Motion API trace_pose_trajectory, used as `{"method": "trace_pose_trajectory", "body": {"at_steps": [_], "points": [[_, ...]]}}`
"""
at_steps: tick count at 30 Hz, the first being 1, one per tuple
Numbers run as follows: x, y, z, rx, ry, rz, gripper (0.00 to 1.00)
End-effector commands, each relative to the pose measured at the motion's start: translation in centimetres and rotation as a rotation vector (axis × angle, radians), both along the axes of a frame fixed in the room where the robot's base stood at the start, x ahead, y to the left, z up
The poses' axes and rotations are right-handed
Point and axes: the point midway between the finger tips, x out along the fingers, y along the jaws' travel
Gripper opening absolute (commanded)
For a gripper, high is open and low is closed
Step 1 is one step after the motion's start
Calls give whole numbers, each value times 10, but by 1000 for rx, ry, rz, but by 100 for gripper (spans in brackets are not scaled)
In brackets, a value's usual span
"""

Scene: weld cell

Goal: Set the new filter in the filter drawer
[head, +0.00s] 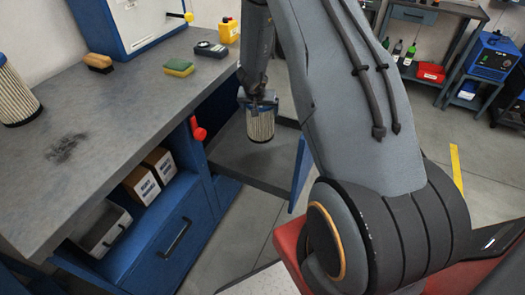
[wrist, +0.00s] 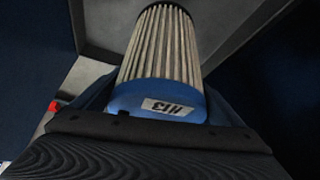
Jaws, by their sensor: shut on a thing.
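My gripper (head: 259,100) is shut on a pleated cylindrical filter (head: 260,126) by its blue end cap. The filter hangs upright, pleats down, within the outline of the pulled-out filter drawer (head: 228,158) in the head view. The drawer is a grey tray with a blue front. I cannot tell whether the filter touches the drawer floor. In the wrist view the filter (wrist: 165,45) shows pale pleats and a blue cap labelled H13, with the grey drawer behind it. A second pleated filter (head: 15,98) with a blue top stands on the bench at the far left.
The grey bench (head: 110,140) holds a brush (head: 98,62), a sponge (head: 179,68), a dark meter (head: 210,49) and a yellow bottle (head: 229,30). A red handle (head: 198,129) sticks out beside the drawer. Boxes (head: 142,184) sit on the shelf below. My arm hides part of the right side.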

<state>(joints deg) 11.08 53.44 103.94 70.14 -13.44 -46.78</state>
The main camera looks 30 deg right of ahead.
Motion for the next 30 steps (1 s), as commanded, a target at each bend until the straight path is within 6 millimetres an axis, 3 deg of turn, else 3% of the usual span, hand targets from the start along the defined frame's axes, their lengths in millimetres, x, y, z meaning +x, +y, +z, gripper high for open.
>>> {"method": "trace_pose_trajectory", "body": {"at_steps": [7, 15, 23, 30], "points": [[7, -16, -17, -1, 0, -65, 44], [7, -17, -58, -1, 1, -65, 44], [8, -17, -75, -1, -1, -66, 44], [7, -17, -103, -2, 0, -66, 44]]}}
